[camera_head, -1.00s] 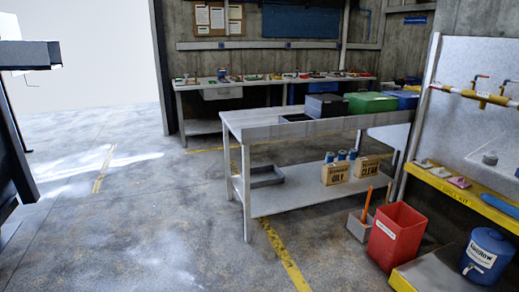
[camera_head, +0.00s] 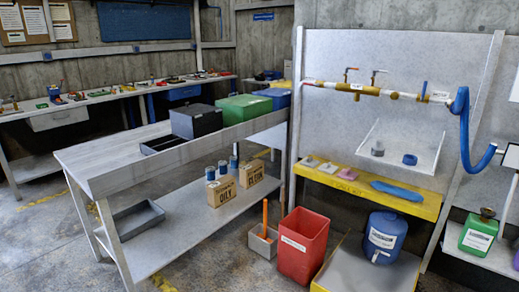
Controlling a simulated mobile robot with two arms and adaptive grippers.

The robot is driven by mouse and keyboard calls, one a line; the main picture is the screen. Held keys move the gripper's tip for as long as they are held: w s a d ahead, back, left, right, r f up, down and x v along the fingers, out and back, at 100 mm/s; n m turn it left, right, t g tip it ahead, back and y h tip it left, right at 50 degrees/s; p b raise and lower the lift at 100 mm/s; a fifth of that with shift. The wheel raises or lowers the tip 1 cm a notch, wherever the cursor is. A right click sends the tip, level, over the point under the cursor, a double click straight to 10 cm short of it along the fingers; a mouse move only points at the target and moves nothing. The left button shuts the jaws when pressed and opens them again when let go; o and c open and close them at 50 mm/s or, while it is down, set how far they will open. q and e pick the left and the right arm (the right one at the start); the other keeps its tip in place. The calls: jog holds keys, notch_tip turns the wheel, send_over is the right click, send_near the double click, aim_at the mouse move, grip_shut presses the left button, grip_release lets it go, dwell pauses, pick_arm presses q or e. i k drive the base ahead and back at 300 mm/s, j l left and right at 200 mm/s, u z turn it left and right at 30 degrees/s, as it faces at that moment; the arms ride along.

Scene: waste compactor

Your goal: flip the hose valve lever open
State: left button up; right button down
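A pipe (camera_head: 322,84) with brass-yellow fittings runs along a pale grey panel at the right. A small upright blue lever (camera_head: 424,89) stands near the pipe's right end. A blue hose (camera_head: 464,128) starts just right of it and curves down. I cannot tell the valves' open or closed state. Neither gripper is in view.
A workbench (camera_head: 107,172) with boxes stands left of the panel. A yellow ledge (camera_head: 340,184) runs below the pipe. A red bin (camera_head: 302,247) and a blue drum (camera_head: 383,238) stand below it. A green can (camera_head: 478,236) is far right.

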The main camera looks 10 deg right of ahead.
aim_at(425, 85)
jog(key=i+l+z, duration=0.3)
jog(key=i, duration=0.2)
jog(key=i+l+z, duration=0.25)
jog(key=i, duration=0.25)
jog(key=i+l+u, duration=0.1)
jog(key=l, duration=0.3)
jog(key=i+l, duration=0.2)
jog(key=l, duration=0.25)
jog(key=i+l+u, duration=0.15)
jog(key=l, duration=0.3)
jog(key=i+l+u, duration=0.1)
jog(key=l, duration=0.3)
jog(key=i+l+u, duration=0.1)
jog(key=l, duration=0.35)
